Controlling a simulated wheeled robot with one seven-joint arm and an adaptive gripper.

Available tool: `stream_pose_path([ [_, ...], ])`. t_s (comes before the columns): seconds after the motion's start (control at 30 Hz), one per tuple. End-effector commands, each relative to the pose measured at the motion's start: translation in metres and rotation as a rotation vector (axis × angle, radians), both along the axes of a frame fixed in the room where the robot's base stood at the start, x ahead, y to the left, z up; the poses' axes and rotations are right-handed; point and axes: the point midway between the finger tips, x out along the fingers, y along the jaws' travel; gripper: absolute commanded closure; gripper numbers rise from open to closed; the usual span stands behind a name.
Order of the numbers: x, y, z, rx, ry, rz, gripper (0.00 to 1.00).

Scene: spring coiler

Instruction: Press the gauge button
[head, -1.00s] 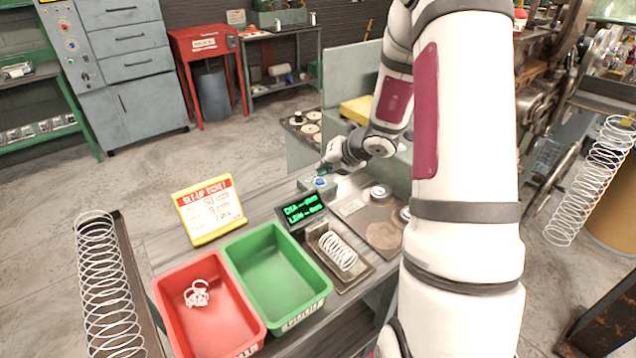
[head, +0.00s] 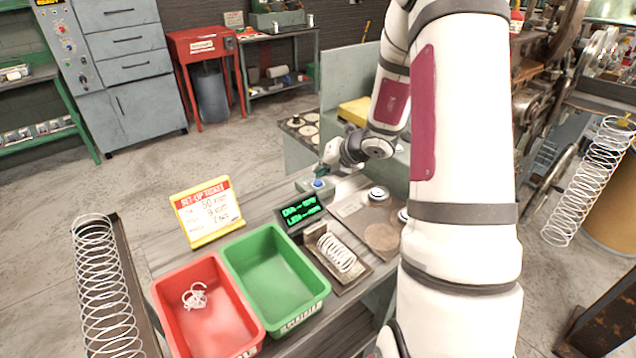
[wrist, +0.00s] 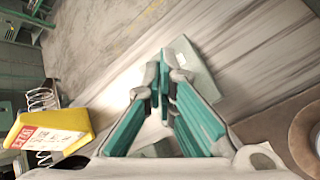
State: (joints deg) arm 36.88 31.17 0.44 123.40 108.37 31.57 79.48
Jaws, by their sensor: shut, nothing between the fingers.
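The blue gauge button (head: 318,184) sits on a small grey box (head: 309,187) on the bench, beside the gauge's display (head: 300,212) with green lettering. My gripper (head: 321,171) is just above and behind the button in the head view; I cannot tell whether it touches. In the wrist view my gripper (wrist: 160,85) has its teal fingers shut together and empty. A pale grey-green box (wrist: 198,68) shows beyond the fingertips; the button is not visible there. A coiled spring (head: 338,252) lies in the gauge's tray (head: 352,277).
A green bin (head: 262,262) stands empty, and a red bin (head: 190,330) holds tangled wire. A yellow-framed set-up ticket (head: 208,212) stands behind them. Round metal pieces (head: 377,194) lie right of the button. Long springs (head: 105,290) flank the bench.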

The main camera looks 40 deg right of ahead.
Motion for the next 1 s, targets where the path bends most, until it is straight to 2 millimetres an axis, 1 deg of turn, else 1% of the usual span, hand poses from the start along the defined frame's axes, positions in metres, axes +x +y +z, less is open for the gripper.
stream_pose_path([
  [0.33,0.0002,0.0000,-0.0008,0.000,0.000,0.000,1.00],
  [0.63,0.0006,0.0000,-0.0088,0.000,0.000,0.000,1.00],
  [1.0,-0.0001,0.0000,-0.0084,0.000,0.000,0.000,1.00],
])
